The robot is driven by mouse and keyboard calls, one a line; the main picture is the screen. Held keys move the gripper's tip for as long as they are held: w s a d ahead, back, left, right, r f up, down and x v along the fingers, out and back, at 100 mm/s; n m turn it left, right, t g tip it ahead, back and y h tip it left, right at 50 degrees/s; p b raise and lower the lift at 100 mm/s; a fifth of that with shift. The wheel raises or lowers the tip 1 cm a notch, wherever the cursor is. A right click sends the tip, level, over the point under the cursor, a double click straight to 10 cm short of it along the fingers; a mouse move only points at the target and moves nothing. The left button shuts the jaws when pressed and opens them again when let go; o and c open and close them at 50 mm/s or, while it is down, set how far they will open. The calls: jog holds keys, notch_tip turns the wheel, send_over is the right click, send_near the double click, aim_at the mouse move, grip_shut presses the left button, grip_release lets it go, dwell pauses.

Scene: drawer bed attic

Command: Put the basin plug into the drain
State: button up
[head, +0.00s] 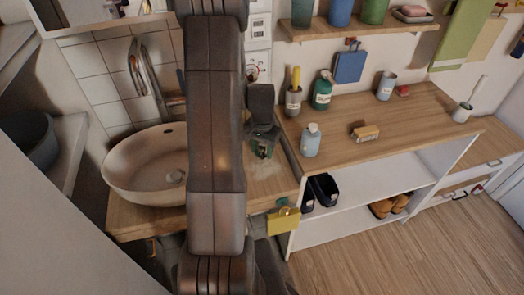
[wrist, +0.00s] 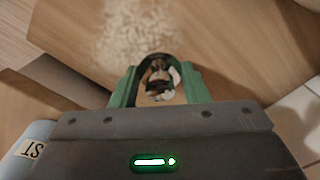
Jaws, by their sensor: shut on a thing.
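The beige oval basin (head: 135,185) stands on the wooden counter at the left in the head view. A small pale round fitting, apparently the drain (head: 175,176), shows on its floor, partly hidden by my arm. My gripper (head: 263,150) is to the right of the basin, above the counter. In the wrist view its green fingers (wrist: 158,88) are shut on a small, shiny, round thing, which looks like the basin plug (wrist: 157,77). The plug cannot be made out in the head view.
A curved metal tap (head: 148,75) rises behind the basin. A wooden-topped shelf unit (head: 430,120) stands to the right, bearing a pale bottle (head: 311,140), a green jar (head: 322,92) and a brush (head: 365,133). A yellow box (head: 284,221) is at the counter's front.

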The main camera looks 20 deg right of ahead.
jog(key=shift+f, duration=0.65)
jog(key=shift+f, duration=0.1)
jog(key=o, duration=1)
jog(key=shift+c, duration=0.2)
